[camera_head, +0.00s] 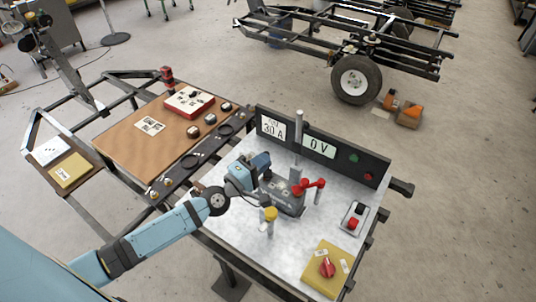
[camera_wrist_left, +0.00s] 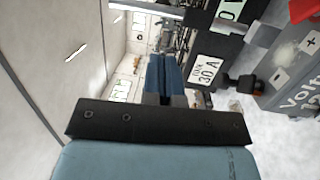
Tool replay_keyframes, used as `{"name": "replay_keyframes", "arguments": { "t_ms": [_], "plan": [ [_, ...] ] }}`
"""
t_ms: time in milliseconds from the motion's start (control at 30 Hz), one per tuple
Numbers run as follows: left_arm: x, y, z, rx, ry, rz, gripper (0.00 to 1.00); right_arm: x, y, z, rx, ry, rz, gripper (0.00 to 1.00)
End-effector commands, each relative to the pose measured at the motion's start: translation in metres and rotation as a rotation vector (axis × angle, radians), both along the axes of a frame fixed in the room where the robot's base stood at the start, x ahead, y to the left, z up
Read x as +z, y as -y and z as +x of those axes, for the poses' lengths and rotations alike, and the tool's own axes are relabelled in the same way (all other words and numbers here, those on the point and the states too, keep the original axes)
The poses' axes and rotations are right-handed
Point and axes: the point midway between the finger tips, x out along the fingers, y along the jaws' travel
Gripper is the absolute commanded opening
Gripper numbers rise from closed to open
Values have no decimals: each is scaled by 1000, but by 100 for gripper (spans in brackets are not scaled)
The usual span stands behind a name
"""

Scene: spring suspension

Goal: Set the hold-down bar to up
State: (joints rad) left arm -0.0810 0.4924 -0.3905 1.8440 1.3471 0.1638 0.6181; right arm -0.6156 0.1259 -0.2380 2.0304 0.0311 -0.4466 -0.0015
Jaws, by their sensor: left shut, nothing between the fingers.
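The battery (camera_head: 284,196) is a dark grey box on the metal bench top, with lettering and a plus sign on its top in the left wrist view (camera_wrist_left: 290,75). A pale grey bar (camera_head: 299,135) stands upright behind it; I cannot tell surely whether this is the hold-down bar. A red clamp-like part (camera_head: 310,184) sits at the battery's right side. My left gripper (camera_head: 266,160) is shut and empty, just left of the battery, apart from the upright bar. Its blue fingers (camera_wrist_left: 163,78) meet in the left wrist view. My right gripper is not in view.
A dark panel (camera_head: 345,163) with 30 A and 0 V displays stands along the bench's back edge. A yellow-topped post (camera_head: 270,214), a red-and-black button box (camera_head: 353,217) and a yellow box with a red knob (camera_head: 326,270) stand nearby. A brown board (camera_head: 155,150) lies left.

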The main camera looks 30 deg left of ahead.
Motion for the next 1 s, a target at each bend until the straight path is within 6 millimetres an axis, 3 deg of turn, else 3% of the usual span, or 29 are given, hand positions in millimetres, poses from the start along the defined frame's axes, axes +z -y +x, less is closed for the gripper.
{"name": "replay_keyframes", "arguments": {
  "t_ms": [300,500,700,1000],
  "plan": [
    [9,23,66,0,3,-1,0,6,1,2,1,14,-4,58],
    [10,33,94,-1,1,0,0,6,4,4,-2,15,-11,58],
    [11,37,105,0,0,1,0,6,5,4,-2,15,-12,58],
    [11,37,106,0,0,1,0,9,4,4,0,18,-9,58]
  ]
}}
